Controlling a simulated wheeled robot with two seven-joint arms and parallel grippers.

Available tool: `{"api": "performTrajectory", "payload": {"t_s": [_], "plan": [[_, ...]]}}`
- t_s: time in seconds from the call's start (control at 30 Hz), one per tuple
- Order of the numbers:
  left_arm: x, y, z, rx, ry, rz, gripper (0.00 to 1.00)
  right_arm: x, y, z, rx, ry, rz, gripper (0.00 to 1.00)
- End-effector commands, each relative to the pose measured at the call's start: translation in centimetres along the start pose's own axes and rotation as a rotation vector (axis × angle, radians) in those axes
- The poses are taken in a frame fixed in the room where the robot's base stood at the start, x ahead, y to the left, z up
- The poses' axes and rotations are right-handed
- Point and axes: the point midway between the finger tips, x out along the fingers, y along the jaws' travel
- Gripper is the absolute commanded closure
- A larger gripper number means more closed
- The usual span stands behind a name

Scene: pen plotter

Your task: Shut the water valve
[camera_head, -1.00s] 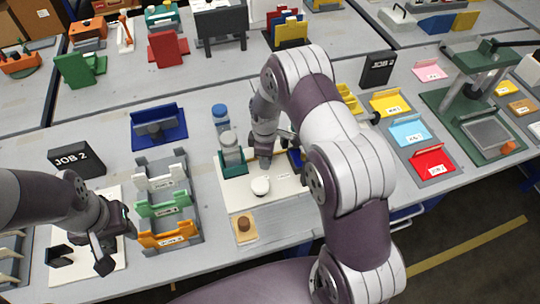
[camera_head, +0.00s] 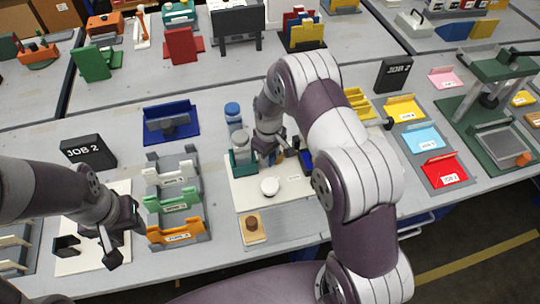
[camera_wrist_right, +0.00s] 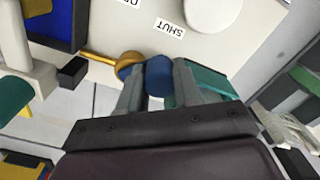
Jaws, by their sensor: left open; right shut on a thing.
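The water valve sits on a white board (camera_head: 240,197) at the middle of the table. In the right wrist view its brass-coloured body (camera_wrist_right: 130,62) and rod (camera_wrist_right: 97,57) show against the board. My right gripper (camera_wrist_right: 157,85) is shut on a blue valve handle (camera_wrist_right: 158,72), with one finger on each side. A "SHUT" label (camera_wrist_right: 170,27) lies just beyond the fingertips, and a second label (camera_wrist_right: 130,3) is cut off at the edge. In the head view my right gripper (camera_head: 270,157) mostly hides the valve. My left gripper (camera_head: 124,232) is open and empty over the left white board.
Bottles in a teal holder (camera_head: 241,165) stand just left of my right gripper. A white round knob (camera_head: 270,187) is in front of it, and a blue part (camera_head: 305,161) is to its right. A rack with coloured trays (camera_head: 172,203) stands between my grippers.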

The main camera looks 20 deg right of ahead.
Motion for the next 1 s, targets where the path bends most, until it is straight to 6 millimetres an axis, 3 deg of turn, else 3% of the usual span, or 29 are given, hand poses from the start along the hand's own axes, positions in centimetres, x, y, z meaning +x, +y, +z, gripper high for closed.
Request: {"api": "performTrajectory", "payload": {"t_s": [0.37,0.4,0.47,0.8,0.87,1.0], "plan": [[0.0,0.0,0.0,0.000,0.000,0.000,0.57,-0.1,0.1,-0.1,0.005,0.004,0.002,0.97],[0.0,0.0,0.0,0.000,0.000,0.000,0.57,-0.1,0.1,-0.1,0.005,0.004,0.002,0.57],[0.0,0.0,0.0,0.000,0.000,0.000,0.57,-0.1,0.1,-0.1,0.004,0.004,0.001,0.41],[0.1,0.0,0.0,0.000,0.000,0.000,0.57,-0.3,0.0,-0.1,0.003,0.001,0.000,0.41],[0.2,0.0,0.0,0.000,0.000,0.000,0.57,-0.9,0.0,-0.1,0.003,0.002,0.000,0.41],[0.8,0.0,0.1,0.000,0.000,0.000,0.57,-4.2,0.1,-0.2,0.004,0.007,0.003,0.41]]}}
